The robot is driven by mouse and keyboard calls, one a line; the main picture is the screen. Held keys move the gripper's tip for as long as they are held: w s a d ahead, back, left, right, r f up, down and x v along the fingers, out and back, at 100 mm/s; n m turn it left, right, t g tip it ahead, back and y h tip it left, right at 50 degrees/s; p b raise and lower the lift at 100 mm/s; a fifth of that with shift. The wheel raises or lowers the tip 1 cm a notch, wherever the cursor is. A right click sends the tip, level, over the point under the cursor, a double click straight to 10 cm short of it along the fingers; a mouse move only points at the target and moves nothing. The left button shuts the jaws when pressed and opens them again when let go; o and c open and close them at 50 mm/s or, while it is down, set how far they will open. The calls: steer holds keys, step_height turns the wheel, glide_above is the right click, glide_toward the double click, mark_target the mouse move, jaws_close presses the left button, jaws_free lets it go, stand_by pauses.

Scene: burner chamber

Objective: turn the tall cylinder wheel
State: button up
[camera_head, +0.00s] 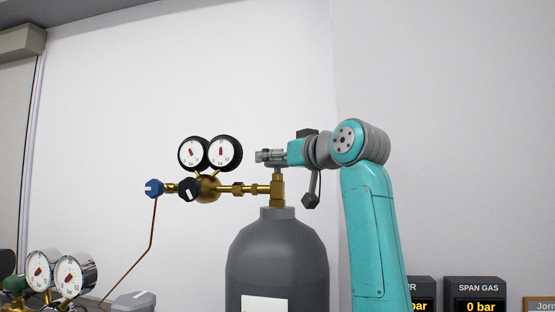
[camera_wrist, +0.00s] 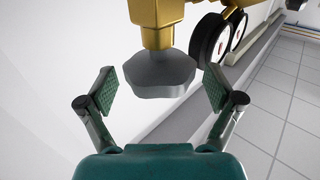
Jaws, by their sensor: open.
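The tall dark grey cylinder (camera_head: 277,250) stands upright in the head view, with a brass valve (camera_head: 278,188) on top. Its grey wheel (camera_wrist: 160,73) shows clearly in the wrist view, at the end of the brass valve stem (camera_wrist: 157,38). In the head view my gripper covers most of the wheel, and I cannot separate the two there. My gripper (camera_head: 264,156) reaches in from the right at the top of the valve. In the wrist view it is open (camera_wrist: 161,82), with one finger on each side of the wheel and visible gaps between.
A thin copper tube (camera_head: 152,240) runs down from there. Other gauges (camera_head: 58,273) stand at lower left. A span gas display (camera_head: 475,293) is at lower right.

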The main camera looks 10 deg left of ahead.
steer(key=shift+w+a, duration=0.3)
steer(key=shift+c, duration=0.2)
steer(key=c, duration=1.1)
steer(key=shift+h, duration=0.3)
steer(key=m+t+h, duration=0.3)
steer(key=h, duration=0.1)
steer(key=shift+s+a+m, duration=0.1)
steer(key=shift+a+m, duration=0.05)
steer(key=shift+m, duration=0.25)
steer(key=m+t+h, duration=0.1)
steer(key=m+h, duration=0.1)
steer(key=h, duration=0.2)
steer(key=m+t+h, duration=0.1)
steer(key=m+h, duration=0.2)
steer(key=h, duration=0.1)
steer(key=shift+d+m+h, duration=0.2)
steer(key=shift+m+h, duration=0.1)
steer(key=shift+h, duration=0.2)
